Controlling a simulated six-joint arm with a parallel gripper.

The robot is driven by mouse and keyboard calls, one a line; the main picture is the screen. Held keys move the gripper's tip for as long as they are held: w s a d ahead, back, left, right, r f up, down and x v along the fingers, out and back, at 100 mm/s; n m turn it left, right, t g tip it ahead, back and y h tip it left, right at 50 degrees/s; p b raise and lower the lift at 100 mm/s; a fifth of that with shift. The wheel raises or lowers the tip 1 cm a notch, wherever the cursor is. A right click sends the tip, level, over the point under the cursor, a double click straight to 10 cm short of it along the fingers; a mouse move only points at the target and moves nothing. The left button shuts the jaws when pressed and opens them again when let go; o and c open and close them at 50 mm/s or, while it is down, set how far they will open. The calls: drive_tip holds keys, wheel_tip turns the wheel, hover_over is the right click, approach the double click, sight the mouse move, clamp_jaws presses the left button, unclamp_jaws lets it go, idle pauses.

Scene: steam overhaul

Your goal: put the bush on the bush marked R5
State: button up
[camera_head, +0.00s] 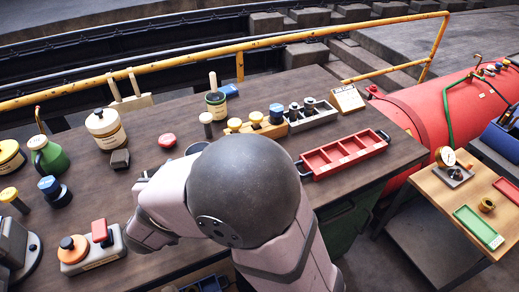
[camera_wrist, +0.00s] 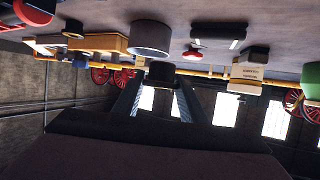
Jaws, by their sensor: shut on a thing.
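My gripper (camera_wrist: 160,98) shows in the wrist view with its two dark fingers around a short, dark round piece (camera_wrist: 162,73), which looks like the bush. In the head view my own arm hides the gripper and this piece. A grey cylinder (camera_wrist: 149,38) stands beyond the fingers in the wrist view; a grey rim (camera_head: 196,148) shows just behind my arm in the head view. I cannot read an R5 mark on anything, so I cannot tell which thing is the bush marked R5.
A red tray (camera_head: 345,154) with compartments lies right of my arm. A wooden block (camera_head: 257,126) with knobs and a grey tray (camera_head: 312,115) stand behind. A red knob (camera_head: 167,140), a dark block (camera_head: 120,159), and a cream canister (camera_head: 106,128) stand to the left. A yellow rail (camera_head: 190,58) runs behind.

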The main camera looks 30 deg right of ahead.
drive_tip(key=w+d+m+g+h+p, duration=0.1)
drive_tip(key=d+m+g+h, duration=0.1)
drive_tip(key=d, duration=0.6)
drive_tip(key=w+d+m+g+h+p, duration=0.1)
drive_tip(key=w+d+m+g+h, duration=0.1)
drive_tip(key=d, duration=0.6)
drive_tip(key=w+d+m+g+h, duration=0.1)
drive_tip(key=d+m+g+h, duration=0.1)
drive_tip(key=d, duration=0.6)
drive_tip(key=shift+w+r+m+h+p, duration=0.15)
drive_tip(key=shift+r+m+h+p, duration=0.1)
drive_tip(key=shift+m, duration=0.3)
drive_tip(key=shift+w+r+m+h+p, duration=0.15)
drive_tip(key=shift+m+h, duration=0.1)
drive_tip(key=shift+m, duration=0.3)
drive_tip(key=shift+s+d+r+m+g+h, duration=0.5)
drive_tip(key=shift+s+d+r+m+g, duration=0.2)
drive_tip(key=shift+r+m+g, duration=1)
drive_tip(key=shift+n, duration=0.3)
drive_tip(key=shift+f+p, duration=0.6)
drive_tip(key=shift+f, duration=4.1)
drive_tip(key=shift+f, duration=0.2)
drive_tip(key=o, duration=1.2)
